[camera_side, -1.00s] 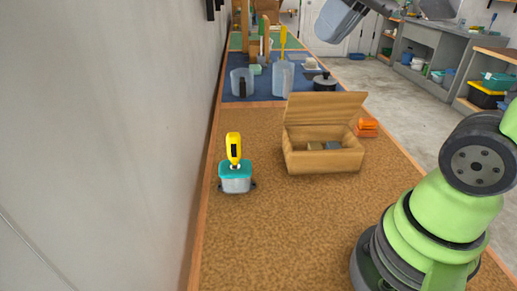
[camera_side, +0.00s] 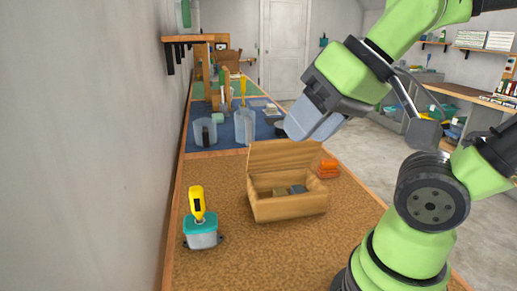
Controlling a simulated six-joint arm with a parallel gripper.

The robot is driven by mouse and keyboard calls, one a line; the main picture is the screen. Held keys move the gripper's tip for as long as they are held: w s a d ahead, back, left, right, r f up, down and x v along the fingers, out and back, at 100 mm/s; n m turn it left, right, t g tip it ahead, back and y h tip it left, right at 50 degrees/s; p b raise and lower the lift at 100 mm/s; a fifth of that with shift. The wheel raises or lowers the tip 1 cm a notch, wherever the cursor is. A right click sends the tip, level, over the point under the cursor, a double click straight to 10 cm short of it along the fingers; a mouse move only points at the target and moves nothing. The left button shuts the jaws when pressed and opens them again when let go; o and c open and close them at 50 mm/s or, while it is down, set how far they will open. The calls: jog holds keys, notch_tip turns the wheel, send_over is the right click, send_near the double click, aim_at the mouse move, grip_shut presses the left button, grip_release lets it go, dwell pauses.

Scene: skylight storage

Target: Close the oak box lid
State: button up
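The oak box (camera_side: 290,207) stands on the brown cork-like worktop, right of the middle of the bench. Its lid (camera_side: 283,157) is up, tilted back at the far side. A few small grey and brown items lie inside. My gripper (camera_side: 312,128) is in the air above and behind the right part of the lid, apart from it as far as I can see. Its grey fingers point down and to the left. They look close together, but from this angle I cannot tell whether there is a gap between them.
An orange stack (camera_side: 328,168) sits right of the box. Clear containers (camera_side: 205,132) and a dark pot stand on the blue mat (camera_side: 226,133) behind. The worktop between is clear.

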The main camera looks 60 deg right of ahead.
jog(key=w+d+f+n+g+h, duration=0.2)
jog(key=w+d+n+g+h, duration=0.2)
jog(key=w+d+n+h, duration=0.25)
jog(key=n+g+h, duration=0.2)
jog(key=n+h, duration=0.1)
jog(key=n, duration=0.2)
send_near(286, 140)
jog(key=shift+x, duration=4.7)
jog(key=shift+c, duration=0.2)
